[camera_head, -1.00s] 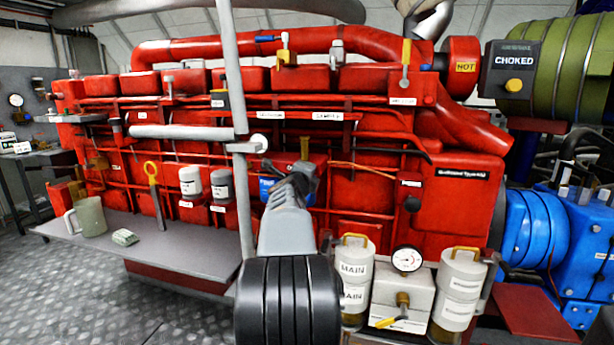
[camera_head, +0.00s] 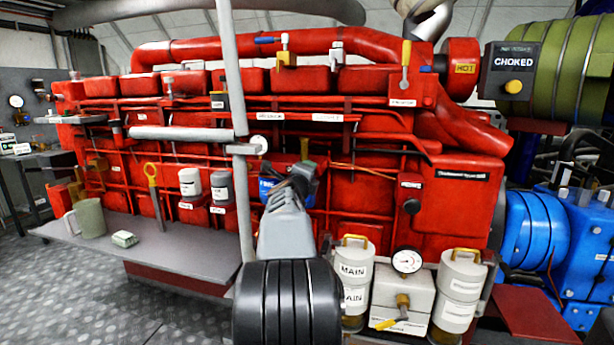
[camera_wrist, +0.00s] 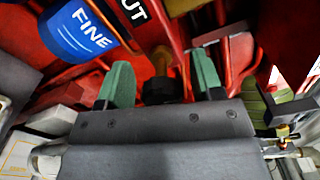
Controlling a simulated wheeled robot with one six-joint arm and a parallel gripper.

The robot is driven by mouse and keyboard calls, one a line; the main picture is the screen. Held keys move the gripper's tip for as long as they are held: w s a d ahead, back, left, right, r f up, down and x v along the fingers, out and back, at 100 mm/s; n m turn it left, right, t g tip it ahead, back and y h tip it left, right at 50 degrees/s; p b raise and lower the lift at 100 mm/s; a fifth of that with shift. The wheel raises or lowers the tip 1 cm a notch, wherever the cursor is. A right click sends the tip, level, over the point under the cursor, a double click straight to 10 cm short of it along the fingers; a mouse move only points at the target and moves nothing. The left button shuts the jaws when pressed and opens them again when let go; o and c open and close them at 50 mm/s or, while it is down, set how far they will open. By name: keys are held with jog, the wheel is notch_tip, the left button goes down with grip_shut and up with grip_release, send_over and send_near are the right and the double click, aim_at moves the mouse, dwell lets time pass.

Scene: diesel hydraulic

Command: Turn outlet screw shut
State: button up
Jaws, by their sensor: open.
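My gripper (camera_wrist: 161,62) is open, its two green fingers pointing at the red engine. Between the fingers in the wrist view is a dark, blocky fitting (camera_wrist: 159,91) with a brass stem above it. I take it for the outlet screw, since a label ending in "UT" (camera_wrist: 133,10) is close by. The fingers stand either side of it; I cannot tell whether they touch it. In the head view my gripper (camera_head: 304,176) is at the engine's front, below a brass piece (camera_head: 305,148); my wrist hides the fitting there.
A blue canister marked FINE (camera_wrist: 80,30) is close left of my gripper. A grey vertical post (camera_head: 243,205) stands to the left. The MAIN canister (camera_head: 354,262) and a pressure gauge (camera_head: 407,261) are at the lower right. A grey shelf (camera_head: 185,248) lies left.

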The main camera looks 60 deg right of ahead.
jog(key=v, duration=0.7)
jog(key=shift+r, duration=0.1)
dwell(0.5)
